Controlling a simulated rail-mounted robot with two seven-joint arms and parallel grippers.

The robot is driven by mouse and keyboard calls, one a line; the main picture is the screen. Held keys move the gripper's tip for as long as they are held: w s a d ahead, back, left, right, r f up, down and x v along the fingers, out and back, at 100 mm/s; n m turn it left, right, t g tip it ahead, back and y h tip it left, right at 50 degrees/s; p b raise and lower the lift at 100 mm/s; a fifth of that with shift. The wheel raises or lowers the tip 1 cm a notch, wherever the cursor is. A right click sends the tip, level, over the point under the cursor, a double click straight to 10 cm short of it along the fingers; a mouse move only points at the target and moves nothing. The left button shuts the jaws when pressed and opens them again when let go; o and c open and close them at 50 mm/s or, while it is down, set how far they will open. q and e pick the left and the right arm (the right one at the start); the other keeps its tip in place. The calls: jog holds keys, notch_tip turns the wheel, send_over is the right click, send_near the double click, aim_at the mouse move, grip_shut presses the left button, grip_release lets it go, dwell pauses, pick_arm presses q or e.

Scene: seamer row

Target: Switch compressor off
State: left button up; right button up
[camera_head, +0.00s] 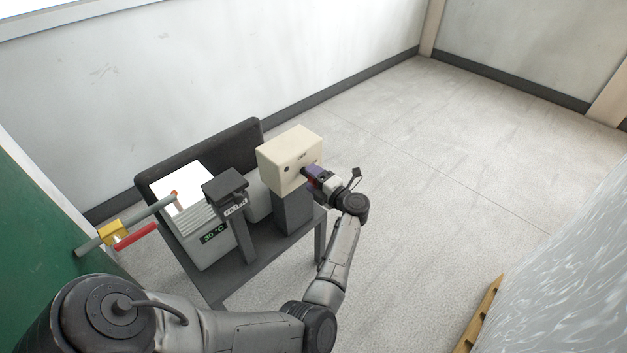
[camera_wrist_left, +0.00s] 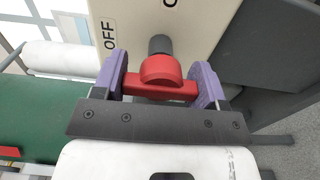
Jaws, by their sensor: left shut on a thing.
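The compressor's switch box (camera_head: 289,158) is cream-coloured and stands on a dark post on the grey stand. In the left wrist view its face (camera_wrist_left: 125,22) shows the word OFF at the left and part of another letter at the top right. A red knob (camera_wrist_left: 160,72) with a crossbar sits on a grey shaft on that face. My left gripper (camera_head: 308,175) is at the front of the box. In the left wrist view its purple fingers (camera_wrist_left: 162,80) are on both sides of the red knob and shut on it. My right gripper is not in view.
On the stand (camera_head: 262,262) are a grey unit with a "30 °C" display (camera_head: 214,233) and a dark post with a small label (camera_head: 234,207). Pipes with a yellow valve (camera_head: 113,232) and a red handle (camera_head: 136,237) are at left.

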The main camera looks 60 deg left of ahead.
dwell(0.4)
pick_arm(q)
jog(key=o, duration=0.9)
jog(key=shift+o, duration=0.2)
jog(key=p+v, duration=0.2)
jog(key=v, duration=1.2)
jog(key=shift+p, duration=0.3)
jog(key=shift+s+a, duration=0.1)
